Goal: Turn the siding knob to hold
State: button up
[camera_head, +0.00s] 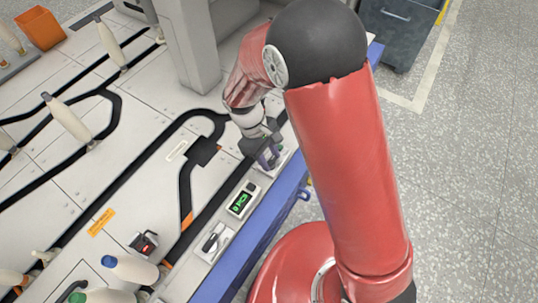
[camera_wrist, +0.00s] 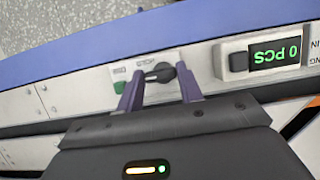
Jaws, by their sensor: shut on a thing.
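A dark knob (camera_wrist: 160,72) with a light pointer line sits on a small pale panel on the front rail; its label is upside down and too small to read for certain. My gripper (camera_wrist: 160,92) has its two purple fingers on either side of this knob and is shut on it. The knob's handle lies roughly crosswise in the wrist view. In the head view my gripper (camera_head: 268,157) is down at the table's right edge and largely hides the knob there.
A counter with a green display (camera_head: 240,203) reading 0 PCS (camera_wrist: 275,53) is beside the knob panel. A second panel with a black lever (camera_head: 212,241) lies further along. A grey post (camera_head: 188,45) stands behind my wrist. White bobbins (camera_head: 130,269) stand on the tracked table.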

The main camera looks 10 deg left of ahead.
jog(key=shift+c, duration=0.5)
jog(key=shift+m, duration=0.5)
jog(key=m+g, duration=0.1)
jog(key=m, duration=0.1)
jog(key=m+p, duration=0.1)
jog(key=shift+w+d+m+g+y, duration=0.1)
jog(key=shift+d+m+g+y, duration=0.1)
jog(key=shift+m+g+y, duration=0.2)
jog(key=m, duration=0.2)
jog(key=m+y+p, duration=0.1)
jog(key=m, duration=0.1)
jog(key=shift+d+m+g+y, duration=0.1)
jog(key=shift+m+g+y, duration=0.2)
jog(key=shift+g, duration=0.1)
jog(key=m, duration=0.2)
jog(key=m+y+p, duration=0.1)
jog(key=m, duration=0.1)
jog(key=shift+d+y, duration=0.15)
jog(key=shift+y, duration=0.15)
jog(key=m+y, duration=0.1)
jog(key=m, duration=0.3)
jog(key=shift+y, duration=0.3)
jog(key=shift+m, duration=0.4)
jog(key=o, duration=1)
